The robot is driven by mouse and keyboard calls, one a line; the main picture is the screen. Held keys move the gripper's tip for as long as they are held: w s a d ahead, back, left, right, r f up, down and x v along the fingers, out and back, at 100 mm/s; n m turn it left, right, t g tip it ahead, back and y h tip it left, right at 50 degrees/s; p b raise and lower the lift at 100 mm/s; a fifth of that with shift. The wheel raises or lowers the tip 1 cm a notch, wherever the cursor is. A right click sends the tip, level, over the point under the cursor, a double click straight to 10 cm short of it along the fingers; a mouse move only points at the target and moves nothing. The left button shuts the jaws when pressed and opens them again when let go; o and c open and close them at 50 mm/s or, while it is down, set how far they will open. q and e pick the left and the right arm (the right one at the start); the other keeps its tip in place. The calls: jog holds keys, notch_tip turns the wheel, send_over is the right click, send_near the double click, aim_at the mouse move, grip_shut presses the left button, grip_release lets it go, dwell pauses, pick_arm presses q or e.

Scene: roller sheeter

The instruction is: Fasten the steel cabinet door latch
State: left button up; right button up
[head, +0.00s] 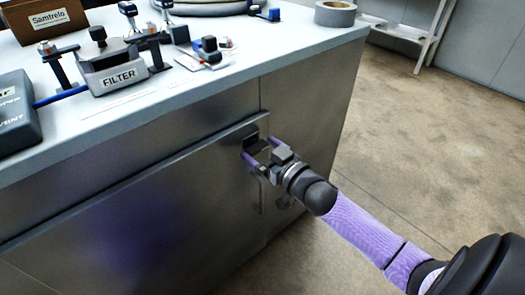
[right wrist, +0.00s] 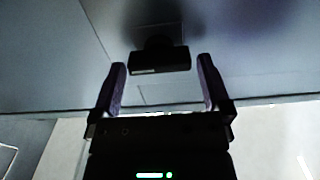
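A dark latch (head: 252,142) sits near the door's upper right edge, beside the vertical seam. In the right wrist view the latch is a dark block (right wrist: 158,62) on the grey steel. My right gripper (head: 262,153) is at the latch with its purple fingers apart. In the right wrist view the fingertips (right wrist: 161,66) stand either side of the block, with a visible gap at each side. The latch's exact setting is too dark to tell. My left gripper is out of view.
The worktop (head: 235,75) above holds a filter block (head: 115,75), a dark grey case (head: 17,112), a cardboard box (head: 45,20), a tape roll (head: 335,13) and small fittings. A white shelf rack (head: 415,35) stands at the back right. The concrete floor (head: 435,120) to the right is clear.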

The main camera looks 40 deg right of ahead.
jog(key=c, duration=1)
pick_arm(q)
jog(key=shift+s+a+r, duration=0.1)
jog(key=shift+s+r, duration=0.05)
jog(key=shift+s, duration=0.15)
pick_arm(e)
jog(key=shift+o, duration=0.2)
